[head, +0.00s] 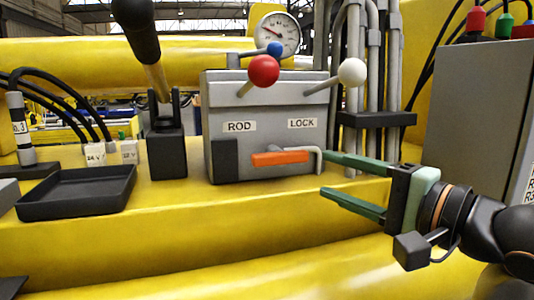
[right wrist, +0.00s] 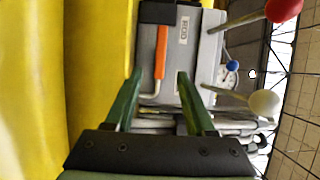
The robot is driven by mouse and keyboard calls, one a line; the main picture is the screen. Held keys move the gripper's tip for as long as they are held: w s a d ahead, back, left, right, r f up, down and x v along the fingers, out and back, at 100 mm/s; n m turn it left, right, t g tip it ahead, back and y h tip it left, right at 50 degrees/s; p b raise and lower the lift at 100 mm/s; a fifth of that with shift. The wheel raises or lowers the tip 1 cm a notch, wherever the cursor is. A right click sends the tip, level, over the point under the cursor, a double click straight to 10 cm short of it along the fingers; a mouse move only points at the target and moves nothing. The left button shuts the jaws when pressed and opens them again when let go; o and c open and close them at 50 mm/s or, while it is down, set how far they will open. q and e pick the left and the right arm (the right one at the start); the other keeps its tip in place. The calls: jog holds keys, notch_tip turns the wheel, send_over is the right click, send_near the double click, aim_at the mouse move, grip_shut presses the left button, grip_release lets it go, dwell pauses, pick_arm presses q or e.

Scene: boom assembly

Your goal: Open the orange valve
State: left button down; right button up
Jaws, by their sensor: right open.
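The orange valve (head: 281,159) is a flat orange lever on the lower front of a grey control box (head: 265,110), lying roughly level. A bent metal rod runs from its right end. My right gripper (head: 322,173) is open and empty, just right of the lever, with its two green fingers pointing left toward it. In the right wrist view the orange lever (right wrist: 160,52) stands ahead, between the lines of the spread fingers (right wrist: 160,77), with the bent rod near the left finger. I see no clear contact. My left gripper is not in view.
The box carries red (head: 263,70) and white (head: 352,71) knobbed levers and a gauge (head: 278,34). A black-handled lever (head: 160,90) and a black tray (head: 78,192) stand left. Grey pipes (head: 372,60) and a grey cabinet (head: 475,115) stand right. The yellow boom's front is clear.

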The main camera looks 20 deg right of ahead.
aim_at(285, 160)
jog(key=p+x, duration=0.6)
jog(key=x, duration=0.6)
jog(key=shift+a, duration=0.1)
jog(key=shift+c, duration=0.2)
grip_shut()
